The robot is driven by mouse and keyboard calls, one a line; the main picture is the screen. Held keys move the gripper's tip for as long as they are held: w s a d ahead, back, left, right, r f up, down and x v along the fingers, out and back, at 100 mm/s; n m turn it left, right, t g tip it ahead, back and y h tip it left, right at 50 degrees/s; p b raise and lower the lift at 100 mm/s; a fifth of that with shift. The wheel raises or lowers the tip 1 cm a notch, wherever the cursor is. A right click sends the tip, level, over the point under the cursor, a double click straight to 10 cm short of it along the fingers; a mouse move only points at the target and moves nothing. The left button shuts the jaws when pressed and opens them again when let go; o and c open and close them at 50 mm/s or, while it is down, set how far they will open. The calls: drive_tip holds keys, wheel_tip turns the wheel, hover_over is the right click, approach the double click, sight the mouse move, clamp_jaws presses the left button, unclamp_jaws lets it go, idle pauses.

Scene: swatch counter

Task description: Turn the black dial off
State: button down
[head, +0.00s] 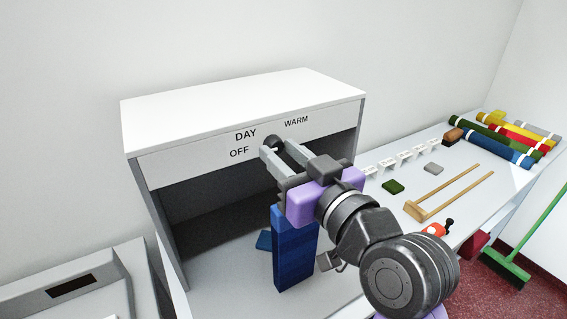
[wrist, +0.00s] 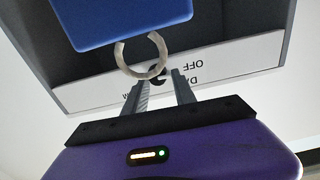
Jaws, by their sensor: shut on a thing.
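The black dial (head: 271,142) sits on the white front strip of a light booth, below the word DAY, with OFF to its left and WARM to its right. My gripper (head: 273,147) reaches it from the front, its two grey fingers shut on the dial from either side. In the wrist view, which is upside down, the dial (wrist: 157,72) shows as a dark shape between the fingertips, partly behind a pale ring. The fingers hide most of the dial, so I cannot tell where its pointer stands.
The grey booth (head: 240,87) is open-fronted. A blue block (head: 293,250) stands below my gripper; a blue piece with a pale ring (wrist: 141,57) is close in the wrist view. Right, the counter holds a wooden frame (head: 447,194), white labelled cards (head: 402,160) and coloured rolls (head: 490,140).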

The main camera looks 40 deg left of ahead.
idle(0.4)
drive_tip(key=c, duration=1)
unclamp_jaws()
drive_tip(key=b+v, duration=0.1)
drive_tip(key=v, duration=0.6)
drive_tip(key=shift+s+d, duration=0.2)
drive_tip(key=shift+d, duration=0.15)
